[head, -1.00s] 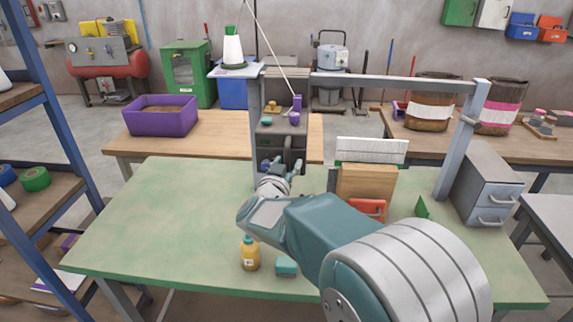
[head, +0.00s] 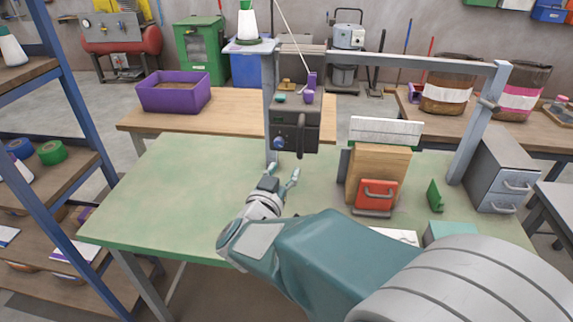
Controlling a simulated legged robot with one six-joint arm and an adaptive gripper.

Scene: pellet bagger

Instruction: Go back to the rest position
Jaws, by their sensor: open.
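My gripper (head: 283,176) is in the head view, left of centre, above the green table (head: 165,205). Its two fingers are spread apart with nothing between them. It points toward the dark machine head (head: 295,128) that hangs on the grey frame (head: 400,85). The gripper is in front of and below this machine head, and a gap seems to show between them. My teal arm reaches in from the lower right and hides part of the table's front.
A small green wedge (head: 435,196) and a grey drawer cabinet (head: 495,170) are farther right. A blue-post shelf (head: 75,130) stands left. The table's left part is clear.

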